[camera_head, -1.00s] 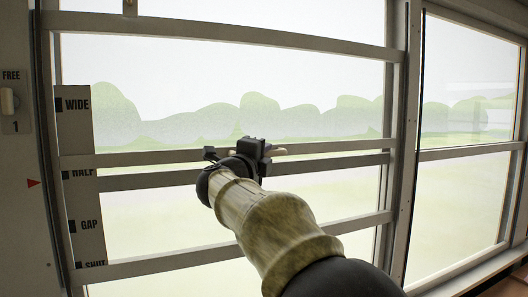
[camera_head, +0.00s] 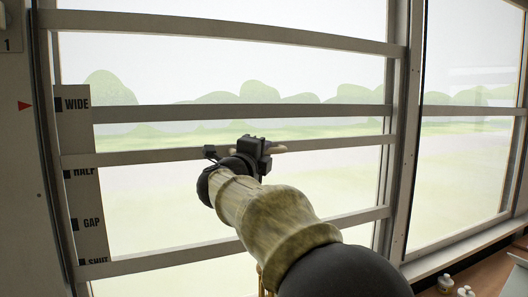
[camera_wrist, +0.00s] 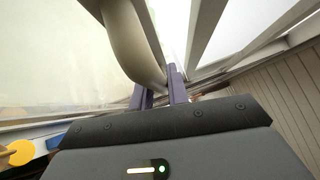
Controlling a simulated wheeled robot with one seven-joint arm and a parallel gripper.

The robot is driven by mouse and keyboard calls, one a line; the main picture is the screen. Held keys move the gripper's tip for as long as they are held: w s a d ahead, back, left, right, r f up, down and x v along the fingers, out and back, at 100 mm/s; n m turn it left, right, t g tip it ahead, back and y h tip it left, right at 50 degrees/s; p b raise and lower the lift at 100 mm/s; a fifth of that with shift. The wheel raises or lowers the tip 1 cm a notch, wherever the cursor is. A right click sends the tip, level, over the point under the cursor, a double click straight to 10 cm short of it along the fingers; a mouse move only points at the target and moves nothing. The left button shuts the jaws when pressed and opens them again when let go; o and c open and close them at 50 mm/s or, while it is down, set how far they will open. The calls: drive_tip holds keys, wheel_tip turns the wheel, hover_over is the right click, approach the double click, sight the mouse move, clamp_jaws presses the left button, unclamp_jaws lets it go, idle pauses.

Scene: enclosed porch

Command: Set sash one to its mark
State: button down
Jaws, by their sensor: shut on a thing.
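Sash one is a grey-framed sash (camera_head: 220,246) filling the head view. A grey strip (camera_head: 85,205) at its left carries the marks WIDE, HALF, GAP and SHUT from top to bottom. A red pointer (camera_head: 24,105) on the left post is about level with the WIDE mark (camera_head: 76,104). My gripper (camera_head: 262,152) is at the sash's middle rail (camera_head: 130,157), shut on a pale handle (camera_head: 279,149). In the wrist view, my gripper's purple fingers (camera_wrist: 160,88) close on the curved beige handle (camera_wrist: 133,45); their exact contact is partly hidden.
A plate (camera_head: 8,30) marked 1 is cut off at upper left. A fixed rail (camera_head: 230,112) crosses behind the sash. Another window (camera_head: 465,170) stands at right. Small pale knobs (camera_head: 446,282) sit on a brown surface (camera_head: 492,270) at lower right.

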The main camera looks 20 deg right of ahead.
drive_tip(key=shift+f, duration=0.1)
drive_tip(key=c, duration=1.4)
unclamp_jaws()
drive_tip(key=shift+o, duration=0.2)
drive_tip(key=b+v, duration=0.2)
drive_tip(key=v, duration=1.5)
drive_tip(key=shift+a, duration=0.15)
drive_tip(key=shift+s, duration=0.15)
